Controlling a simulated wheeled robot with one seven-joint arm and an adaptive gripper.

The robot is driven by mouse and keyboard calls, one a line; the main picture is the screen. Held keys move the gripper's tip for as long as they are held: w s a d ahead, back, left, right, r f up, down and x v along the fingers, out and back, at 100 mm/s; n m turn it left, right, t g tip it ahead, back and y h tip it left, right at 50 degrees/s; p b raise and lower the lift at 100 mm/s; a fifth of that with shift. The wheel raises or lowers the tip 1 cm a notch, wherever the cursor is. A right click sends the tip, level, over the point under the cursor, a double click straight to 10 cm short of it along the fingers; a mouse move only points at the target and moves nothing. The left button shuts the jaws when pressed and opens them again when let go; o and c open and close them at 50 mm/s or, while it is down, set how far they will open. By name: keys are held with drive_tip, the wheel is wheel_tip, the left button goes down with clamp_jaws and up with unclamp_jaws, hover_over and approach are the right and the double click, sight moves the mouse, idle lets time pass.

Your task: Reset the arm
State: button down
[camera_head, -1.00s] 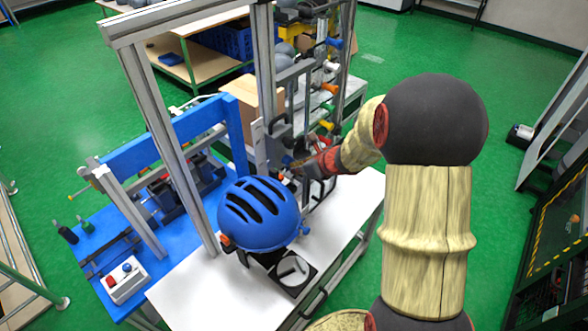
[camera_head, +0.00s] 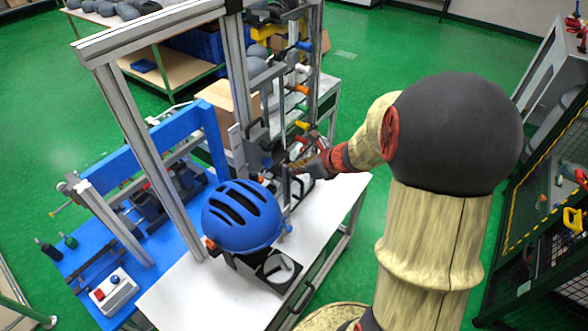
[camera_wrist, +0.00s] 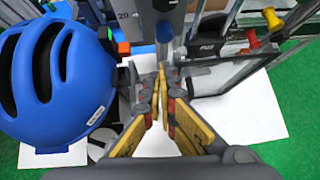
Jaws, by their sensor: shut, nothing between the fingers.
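My gripper (camera_wrist: 160,98) shows in the wrist view with its yellow-padded fingers brought together and nothing between them. In the head view my gripper (camera_head: 294,168) is beside the drop tower's upright, behind and to the right of the blue helmet. The blue vented helmet (camera_head: 241,214) sits at the tower over a dark base on the white table. It also fills the left of the wrist view (camera_wrist: 50,80), apart from the fingers. My arm reaches in from the right.
The white table (camera_head: 190,296) carries the tall metal frame (camera_head: 150,150). A control box with buttons (camera_head: 113,292) stands on the blue bench at left. Coloured handles (camera_head: 303,89) stick out along the tower. Green floor lies open at right between table and fenced shelves.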

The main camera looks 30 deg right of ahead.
idle(0.7)
drive_tip(key=s+a+r+n+g, duration=0.25)
drive_tip(key=s+a+n, duration=0.4)
drive_tip(key=n, duration=0.35)
drive_tip(key=s+a+r+n+g, duration=0.1)
drive_tip(key=s+a+n+g, duration=0.3)
drive_tip(key=s+n, duration=0.55)
drive_tip(key=s+a+r+n+t+h, duration=0.1)
drive_tip(key=s+a+r+n, duration=0.2)
drive_tip(key=r+n, duration=0.3)
drive_tip(key=s+a+r+n+t+h, duration=0.1)
drive_tip(key=s+a+r+n+t, duration=0.1)
drive_tip(key=a+r+n, duration=0.3)
drive_tip(key=shift+s+a+r+n, duration=0.25)
drive_tip(key=shift+s+r+n, duration=0.45)
drive_tip(key=shift+n, duration=0.55)
drive_tip(key=shift+d+f, duration=0.1)
idle(0.7)
